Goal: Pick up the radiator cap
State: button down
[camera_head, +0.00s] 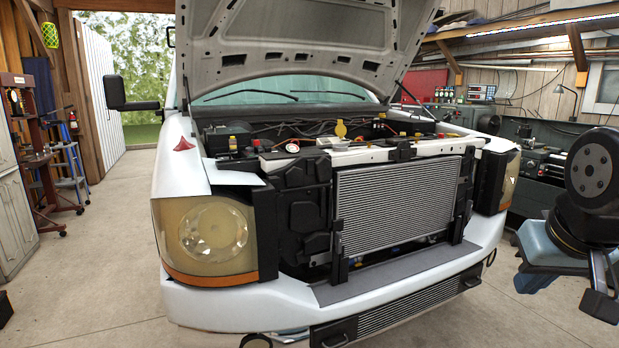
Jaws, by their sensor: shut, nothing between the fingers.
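The radiator (398,205) stands upright in the open front of the white pickup. Above and behind the white crossbar (365,155) is a yellow cap (340,129), near the middle of the engine bay. A small round pale cap (292,148) shows left of it by the crossbar. I cannot tell for certain which of these is the radiator cap. Part of my arm shows at the right edge, apart from the truck. My gripper's fingers do not show in this view.
The raised hood (300,30) hangs over the engine bay. The bumper (240,305) and left headlight (214,235) jut forward. A red piece (182,144) lies on the left fender. The floor at left is open.

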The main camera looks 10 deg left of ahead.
aim_at(339, 147)
jog(key=u, duration=0.05)
jog(key=k, duration=0.45)
jog(key=z, duration=0.85)
jog(key=i, duration=0.1)
jog(key=u, duration=2.95)
jog(key=i, duration=4.2)
jog(key=z, duration=0.55)
